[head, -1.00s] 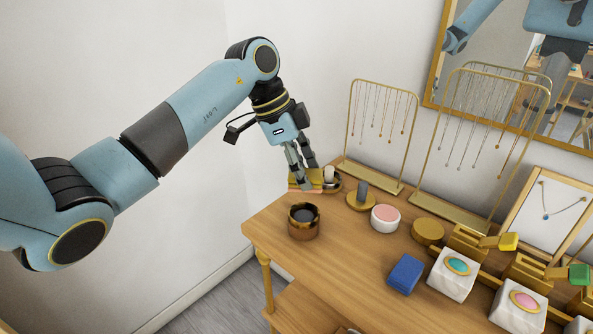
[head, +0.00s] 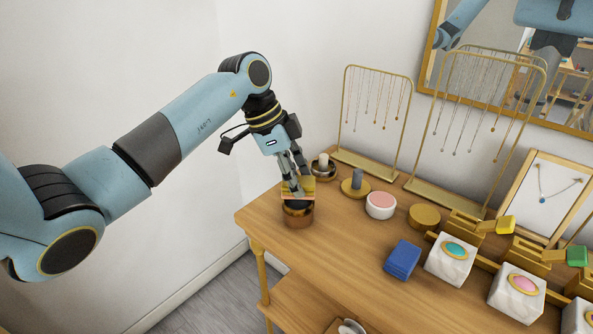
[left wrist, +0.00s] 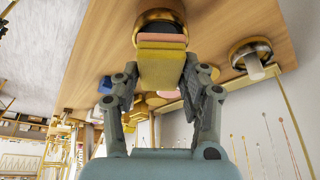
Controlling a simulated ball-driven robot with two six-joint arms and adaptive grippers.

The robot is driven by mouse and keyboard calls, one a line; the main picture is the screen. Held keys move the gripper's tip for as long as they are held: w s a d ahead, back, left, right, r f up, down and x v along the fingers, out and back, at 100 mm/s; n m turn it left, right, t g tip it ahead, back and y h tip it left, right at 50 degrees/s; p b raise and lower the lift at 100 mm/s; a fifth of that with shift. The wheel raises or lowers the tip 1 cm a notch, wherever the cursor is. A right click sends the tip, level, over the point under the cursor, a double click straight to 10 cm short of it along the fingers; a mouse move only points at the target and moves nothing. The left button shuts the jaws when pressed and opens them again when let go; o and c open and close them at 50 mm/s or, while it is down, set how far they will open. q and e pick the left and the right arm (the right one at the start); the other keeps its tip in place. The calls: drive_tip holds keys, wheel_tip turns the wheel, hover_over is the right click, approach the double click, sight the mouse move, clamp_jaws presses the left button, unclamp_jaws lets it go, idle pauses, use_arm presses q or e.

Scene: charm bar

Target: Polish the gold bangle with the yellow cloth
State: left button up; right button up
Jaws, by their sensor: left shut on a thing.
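The yellow cloth (head: 299,187) is a folded yellow pad with a pink layer; it also shows in the left wrist view (left wrist: 162,66). My left gripper (head: 298,178) is shut on it, with a finger on each side. The gold bangle (head: 298,219) is a wide ring with brown, dark-looking patches around a dark round core, near the table's left front edge. It also shows in the left wrist view (left wrist: 151,17), just beyond the cloth. The cloth is over the bangle's far top side and hides part of it. I cannot tell whether they touch. My right gripper is out of view.
A dish with a pale post (head: 323,168) stands behind the bangle. A gold dish with a grey post (head: 356,187) and a pink-topped jar (head: 380,205) are to the right. A blue block (head: 402,259) lies farther right. Necklace stands (head: 372,170) line the back.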

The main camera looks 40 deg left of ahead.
use_arm(q)
drive_tip(key=shift+f, duration=0.4)
drive_tip(key=shift+f, duration=0.15)
idle(0.4)
drive_tip(key=shift+p, duration=0.5)
idle(0.4)
drive_tip(key=shift+f, duration=0.4)
idle(0.3)
drive_tip(key=shift+w+a+b, duration=0.35)
drive_tip(key=shift+w+a, duration=0.05)
drive_tip(key=shift+w, duration=0.2)
